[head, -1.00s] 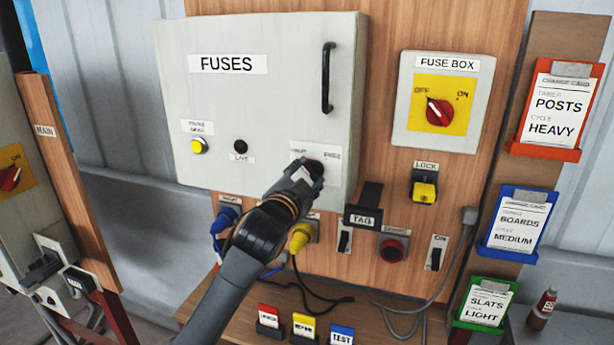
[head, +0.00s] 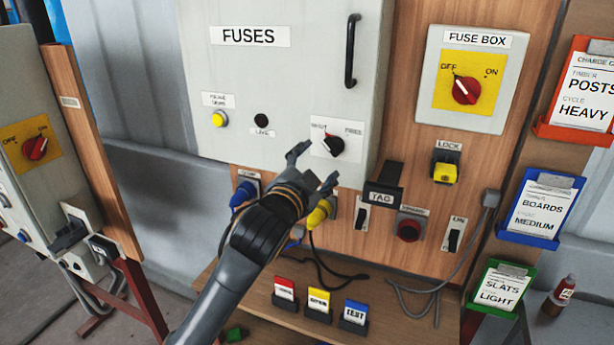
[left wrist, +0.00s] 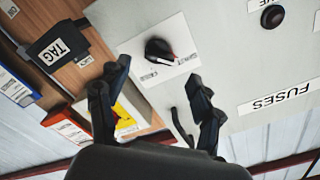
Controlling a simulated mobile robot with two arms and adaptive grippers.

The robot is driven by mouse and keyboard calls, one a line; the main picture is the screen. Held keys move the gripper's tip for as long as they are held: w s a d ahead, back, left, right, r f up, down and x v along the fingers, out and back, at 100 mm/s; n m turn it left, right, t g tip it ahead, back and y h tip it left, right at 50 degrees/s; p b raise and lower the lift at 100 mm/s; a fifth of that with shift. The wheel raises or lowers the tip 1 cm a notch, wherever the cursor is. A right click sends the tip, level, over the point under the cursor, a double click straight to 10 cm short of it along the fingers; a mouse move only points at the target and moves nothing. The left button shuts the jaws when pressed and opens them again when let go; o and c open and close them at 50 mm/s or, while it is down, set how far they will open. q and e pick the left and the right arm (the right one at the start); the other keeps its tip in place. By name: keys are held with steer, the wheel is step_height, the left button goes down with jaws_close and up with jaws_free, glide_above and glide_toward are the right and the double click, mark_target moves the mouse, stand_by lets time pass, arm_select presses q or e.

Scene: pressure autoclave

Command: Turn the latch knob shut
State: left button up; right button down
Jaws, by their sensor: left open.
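The latch knob (head: 333,146) is a black round knob on a white plate, low on the grey FUSES door (head: 290,85). Its red-and-white pointer is turned up and left, towards the SHUT label; FREE is printed to the right. The door looks closed. My left gripper (head: 315,167) is open and empty, just below and left of the knob, apart from it. In the left wrist view the knob (left wrist: 158,50) shows beyond the spread fingers (left wrist: 158,73), with nothing between them. My right gripper is not in view.
A black door handle (head: 351,52) is above the knob. A yellow plug (head: 319,214), a blue plug (head: 242,194) and the TAG holder (head: 384,192) are below. The FUSE BOX switch (head: 466,90) is at the right. Small coloured cards stand on the shelf (head: 255,312).

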arm_select(q)
steer(key=v, duration=0.5)
steer(key=shift+s+a, duration=0.15)
steer(key=shift+s, duration=0.15)
steer(key=w+a+f+n+g+y, duration=0.1)
steer(key=w+a+f+n+g, duration=0.1)
steer(key=f, duration=1.1)
steer(key=w+a+f+n+g+y, duration=0.1)
steer(key=w+a+f+g+y, duration=0.15)
steer(key=f, duration=1.15)
steer(key=s+a+f+n+g, duration=0.15)
steer(key=s+f, duration=0.25)
steer(key=f, duration=0.5)
steer(key=s+a+f+n+g+b, duration=0.1)
steer(key=s+a+f, duration=0.15)
steer(key=f, duration=0.75)
steer(key=s+a+f+n+g, duration=0.15)
steer(key=s+f, duration=0.25)
steer(key=f, duration=0.5)
steer(key=s+a+f+n+g+y+b, duration=0.1)
steer(key=s+a+f+g, duration=0.2)
steer(key=s+f, duration=1)
steer(key=s+a+f+n+g+y, duration=0.1)
steer(key=s+a+f+g, duration=0.25)
steer(key=s+f, duration=1)
steer(key=s+a+n+g, duration=0.1)
steer(key=s+a, duration=0.1)
steer(key=s, duration=1.7)
steer(key=shift+a, duration=0.25)
